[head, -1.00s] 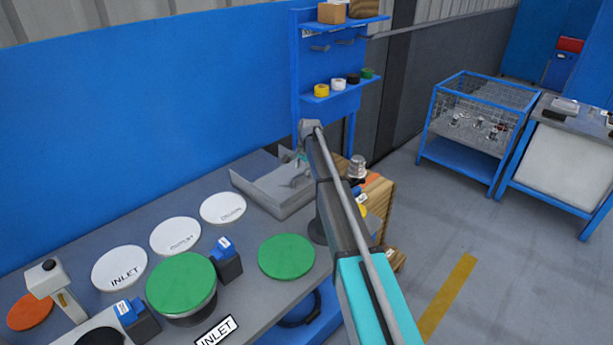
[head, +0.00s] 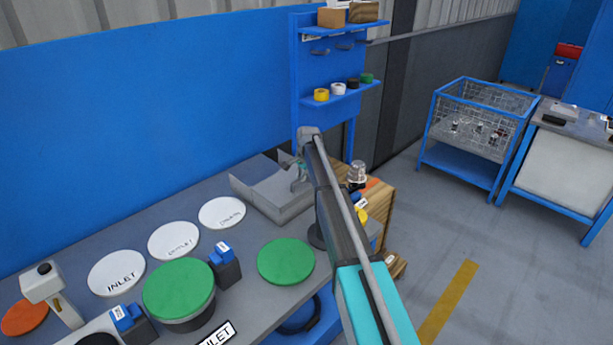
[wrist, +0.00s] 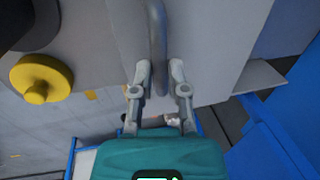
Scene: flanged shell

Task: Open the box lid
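A grey metal box (head: 262,192) stands at the back right of the workbench. My arm hides part of it, so I cannot tell how its lid sits in the head view. My gripper (head: 299,176) is at the box's right side. In the wrist view, a grey panel (wrist: 215,35) of the box fills the upper middle, with a curved grey bar handle (wrist: 157,25) on it.
A yellow round knob (wrist: 40,80) is left of the gripper in the wrist view. White discs (head: 174,240), green lids (head: 286,261) and small blue-topped blocks (head: 224,265) stand on the bench. A blue shelf rack (head: 338,100) rises behind the box. Open floor (head: 520,285) lies right.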

